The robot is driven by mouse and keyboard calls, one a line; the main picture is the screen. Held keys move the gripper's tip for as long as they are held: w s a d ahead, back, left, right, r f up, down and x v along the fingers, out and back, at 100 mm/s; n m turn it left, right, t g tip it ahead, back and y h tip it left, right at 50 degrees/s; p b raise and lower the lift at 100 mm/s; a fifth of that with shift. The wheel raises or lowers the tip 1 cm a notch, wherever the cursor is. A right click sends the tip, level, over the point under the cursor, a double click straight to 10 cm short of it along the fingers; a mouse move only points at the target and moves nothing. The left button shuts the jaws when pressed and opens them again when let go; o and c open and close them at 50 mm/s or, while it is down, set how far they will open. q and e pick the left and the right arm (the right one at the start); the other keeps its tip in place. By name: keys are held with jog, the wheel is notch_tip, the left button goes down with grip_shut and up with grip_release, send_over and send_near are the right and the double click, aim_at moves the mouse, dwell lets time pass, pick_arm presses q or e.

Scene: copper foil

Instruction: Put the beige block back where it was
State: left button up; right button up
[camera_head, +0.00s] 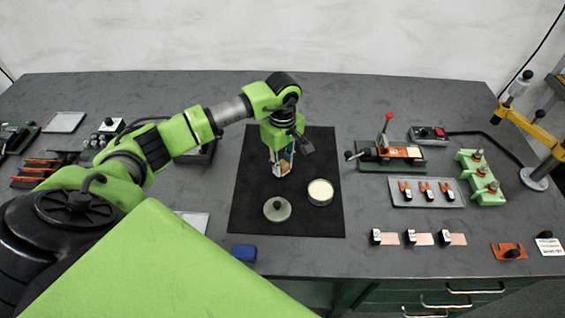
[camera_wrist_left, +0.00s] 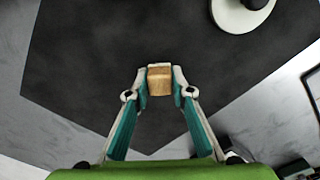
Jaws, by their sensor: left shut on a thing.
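My left gripper (camera_head: 281,168) is over the black mat (camera_head: 255,190) in the head view, pointing down. In the left wrist view its two fingertips (camera_wrist_left: 160,82) are closed on the sides of a small beige block (camera_wrist_left: 159,79). The block's top and one side show between the fingers, with dark mat around it. I cannot tell whether it touches the mat or hangs just above it. In the head view the block is mostly hidden by the fingers. My right gripper is not in view.
On the mat, a round knobbed lid (camera_head: 277,209) and a round container with cream contents (camera_head: 320,192) stand close in front of the gripper. A blue block (camera_head: 243,252) lies beyond the mat's front edge. Right are a red-handled press (camera_head: 390,152) and a tool tray (camera_head: 428,193). The mat's back is clear.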

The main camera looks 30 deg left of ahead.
aim_at(282, 163)
pick_arm(q)
jog(key=shift+f, duration=0.2)
jog(key=o, duration=1)
jog(key=shift+r, duration=0.1)
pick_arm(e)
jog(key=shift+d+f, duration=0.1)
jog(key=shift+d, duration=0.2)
pick_arm(q)
jog(key=shift+r, duration=0.25)
jog(key=shift+w+r, duration=0.1)
jog(key=shift+r, duration=0.25)
notch_tip(282, 163, up, 11)
jog(key=b, duration=0.3)
jog(key=shift+r, duration=0.1)
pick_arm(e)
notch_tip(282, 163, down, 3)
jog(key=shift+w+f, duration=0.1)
